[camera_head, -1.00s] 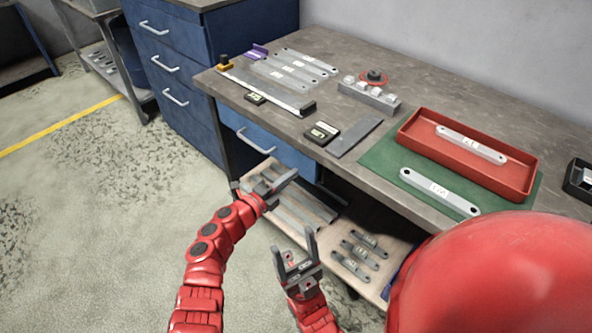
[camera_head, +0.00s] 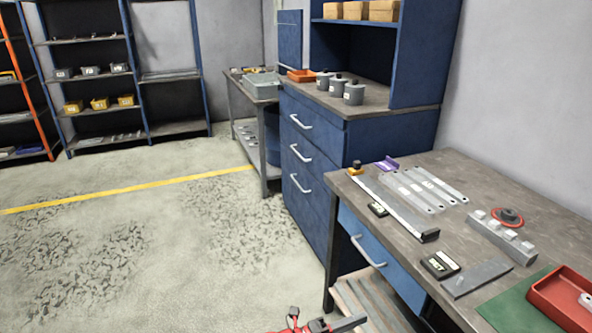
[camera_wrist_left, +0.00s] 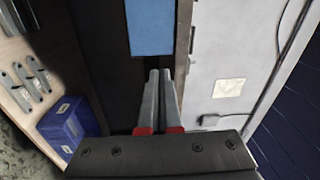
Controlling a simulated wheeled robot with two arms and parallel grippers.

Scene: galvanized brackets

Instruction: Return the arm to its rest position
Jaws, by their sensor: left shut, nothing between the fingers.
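My left gripper (camera_head: 350,323) shows only partly at the bottom edge of the head view, in front of the workbench's lower shelf. In the left wrist view its two grey fingers (camera_wrist_left: 160,78) lie together, shut with nothing between them. The gripper is apart from the brackets. Flat galvanized brackets (camera_head: 425,190) lie in a row on the workbench (camera_head: 470,165). Several smaller brackets (camera_wrist_left: 28,82) lie on a wooden shelf at the left of the wrist view. My right gripper is outside both views.
A red tray (camera_head: 540,296) sits on a green mat (camera_head: 508,306) at the bench's right. A grey block (camera_head: 500,236) stands on the bench. A blue drawer cabinet (camera_head: 310,165) is behind it. A blue bin (camera_wrist_left: 66,128) shows in the wrist view. Open floor (camera_head: 150,240) lies left.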

